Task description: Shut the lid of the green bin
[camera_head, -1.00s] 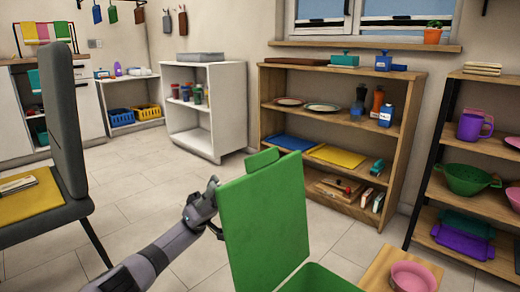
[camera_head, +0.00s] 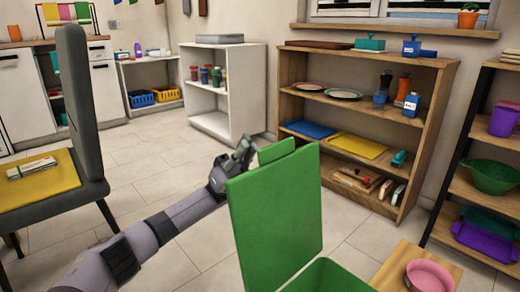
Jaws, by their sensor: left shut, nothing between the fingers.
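The green bin (camera_head: 330,277) is at the bottom of the head view, only its upper part showing. Its green lid (camera_head: 278,212) stands upright, open, with a small tab (camera_head: 276,151) along its top edge. My left gripper (camera_head: 243,150) is shut and empty at the upper left corner of the lid, close to the tab. Its fingertips are partly hidden, and I cannot tell whether they touch the lid. My right gripper is not in view.
A wooden stool (camera_head: 395,262) with a pink bowl (camera_head: 428,276) stands right of the bin. A wooden shelf (camera_head: 432,112) and a dark-framed rack (camera_head: 458,192) stand behind. A grey chair (camera_head: 84,100) is at left. Floor (camera_head: 165,180) between is clear.

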